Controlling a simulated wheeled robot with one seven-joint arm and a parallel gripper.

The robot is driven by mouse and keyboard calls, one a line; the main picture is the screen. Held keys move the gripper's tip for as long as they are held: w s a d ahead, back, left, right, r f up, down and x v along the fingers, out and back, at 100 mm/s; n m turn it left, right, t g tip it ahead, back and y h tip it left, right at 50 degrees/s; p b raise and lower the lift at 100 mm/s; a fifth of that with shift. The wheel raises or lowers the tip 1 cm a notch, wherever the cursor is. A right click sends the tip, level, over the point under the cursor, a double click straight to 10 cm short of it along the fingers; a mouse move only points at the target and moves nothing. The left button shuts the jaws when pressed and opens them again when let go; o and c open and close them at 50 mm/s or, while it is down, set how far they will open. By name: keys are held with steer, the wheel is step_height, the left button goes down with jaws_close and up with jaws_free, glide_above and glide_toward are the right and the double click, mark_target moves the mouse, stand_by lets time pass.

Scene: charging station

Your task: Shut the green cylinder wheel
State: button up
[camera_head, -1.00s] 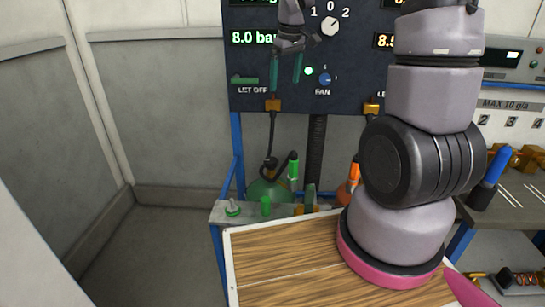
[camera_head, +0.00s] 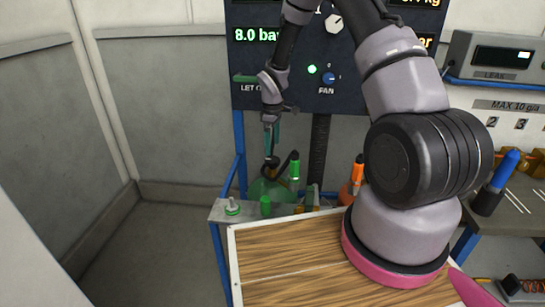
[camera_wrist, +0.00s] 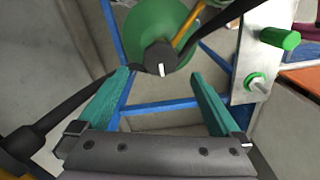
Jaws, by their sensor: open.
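The green cylinder (camera_head: 256,192) stands low behind the grey ledge, below the panel. Its dark round wheel (camera_wrist: 160,57), with a white mark, shows on top of the green body in the wrist view. My gripper (camera_head: 271,150) points down just above the wheel. In the wrist view my gripper (camera_wrist: 161,82) is open, with its two teal fingers spread and nothing between them. The wheel appears ahead of the fingertips, roughly centred. I cannot tell whether the fingers touch it.
A black hose (camera_wrist: 75,117) runs from beside the wheel, and another dark hose passes on its right. A ledge (camera_head: 222,212) holds green and other fittings. An orange-topped cylinder (camera_head: 346,195) stands to the right. The panel (camera_head: 262,98) rises behind, and blue frame bars are close.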

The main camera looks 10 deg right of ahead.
mark_target(272, 159)
step_height(272, 159, down, 6)
steer(key=shift+r, duration=0.1)
steer(key=c, duration=1.3)
